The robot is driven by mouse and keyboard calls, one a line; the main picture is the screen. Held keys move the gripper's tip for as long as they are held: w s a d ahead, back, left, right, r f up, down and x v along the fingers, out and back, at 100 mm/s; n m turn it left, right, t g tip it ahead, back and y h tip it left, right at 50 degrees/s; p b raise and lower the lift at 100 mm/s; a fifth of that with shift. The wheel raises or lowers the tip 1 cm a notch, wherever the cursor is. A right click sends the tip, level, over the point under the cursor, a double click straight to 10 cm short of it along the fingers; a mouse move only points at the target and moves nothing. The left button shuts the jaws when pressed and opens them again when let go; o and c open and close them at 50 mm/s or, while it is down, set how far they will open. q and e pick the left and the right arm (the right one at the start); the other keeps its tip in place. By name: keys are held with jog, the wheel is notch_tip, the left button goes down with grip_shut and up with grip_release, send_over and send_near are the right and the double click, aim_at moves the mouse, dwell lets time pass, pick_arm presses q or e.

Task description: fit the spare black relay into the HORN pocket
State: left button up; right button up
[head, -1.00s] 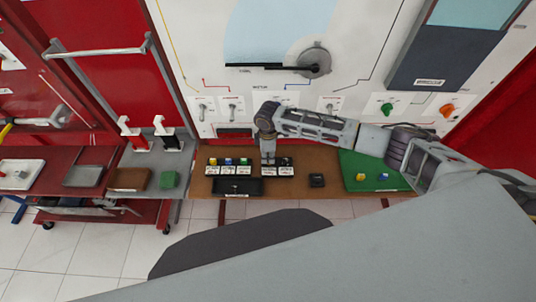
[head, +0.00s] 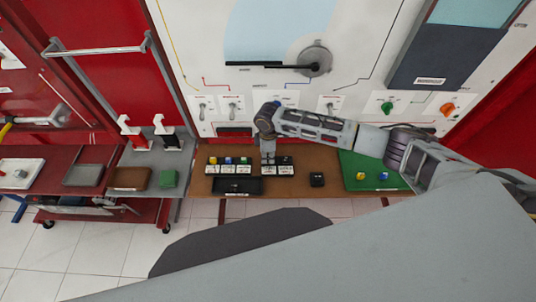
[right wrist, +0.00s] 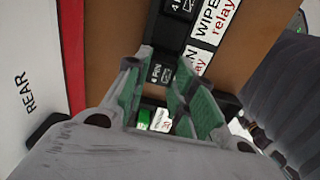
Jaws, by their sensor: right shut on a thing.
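A pocket label ending in "relay" is partly covered beside the fingers; the label reading WIPER (right wrist: 208,25) is clear. I cannot read HORN, nor tell how deep the held relay sits. My left gripper is not in view.
A black tray (head: 238,187) lies before the row. A small black square piece (head: 317,180) is to the right, then a green mat (head: 362,160) with a yellow and a blue relay. The white panel (head: 185,60) with switches rises behind. Bare bench (head: 318,155) shows between.

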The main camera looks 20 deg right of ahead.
jog(key=shift+f, duration=0.7)
dwell(1.0)
jog(key=o, duration=1)
jog(key=shift+c, duration=0.2)
jog(key=o, duration=0.5)
jog(key=shift+r+p, duration=2.8)
jog(key=shift+p, duration=0.2)
jog(key=shift+r, duration=1.2)
